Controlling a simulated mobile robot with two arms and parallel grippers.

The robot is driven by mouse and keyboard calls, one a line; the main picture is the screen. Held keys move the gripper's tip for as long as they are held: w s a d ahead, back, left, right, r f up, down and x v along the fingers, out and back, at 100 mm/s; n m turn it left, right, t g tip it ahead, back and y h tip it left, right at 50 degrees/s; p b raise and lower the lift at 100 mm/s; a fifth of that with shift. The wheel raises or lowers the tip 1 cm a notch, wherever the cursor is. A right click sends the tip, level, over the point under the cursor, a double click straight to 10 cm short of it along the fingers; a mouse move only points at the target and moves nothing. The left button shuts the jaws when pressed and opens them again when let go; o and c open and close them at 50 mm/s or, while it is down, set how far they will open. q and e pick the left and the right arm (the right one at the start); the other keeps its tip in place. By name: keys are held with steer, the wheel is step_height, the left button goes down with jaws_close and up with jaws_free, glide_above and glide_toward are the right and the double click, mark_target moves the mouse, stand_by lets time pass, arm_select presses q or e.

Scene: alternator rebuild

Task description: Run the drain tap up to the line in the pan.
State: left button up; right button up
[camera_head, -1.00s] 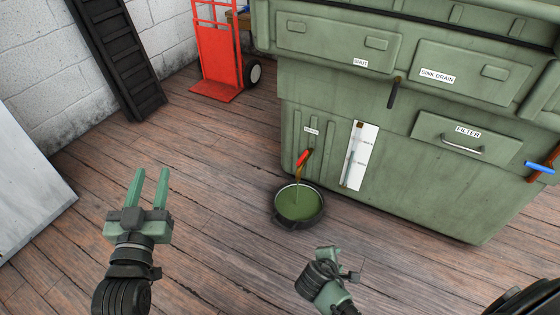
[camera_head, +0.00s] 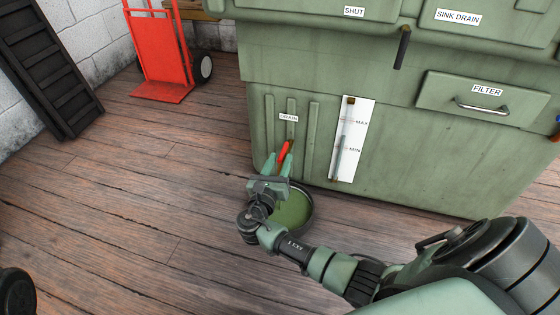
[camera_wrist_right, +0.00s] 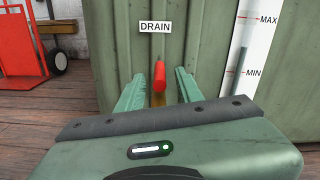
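The drain tap's red handle (camera_head: 285,150) is low on the green cabinet, under the DRAIN label (camera_head: 288,118). My right gripper (camera_head: 277,164) is at the tap. In the right wrist view its two fingers are apart, with the red handle (camera_wrist_right: 160,74) between them and gaps on both sides. The black pan (camera_head: 308,222) stands on the floor below, holding green liquid (camera_head: 292,211). My right gripper and wrist cover part of the pan and the tap outlet. I cannot make out a line inside the pan. My left gripper is out of view.
The green cabinet (camera_head: 400,170) carries a white MAX/MIN gauge (camera_head: 352,140) right of the tap, a FILTER drawer (camera_head: 475,95) and a dark lever (camera_head: 402,48). A red hand truck (camera_head: 158,55) stands at the back left.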

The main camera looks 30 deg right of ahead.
steer(key=shift+x, duration=1.1)
jaws_close()
steer(key=shift+f, duration=0.1)
stand_by(0.6)
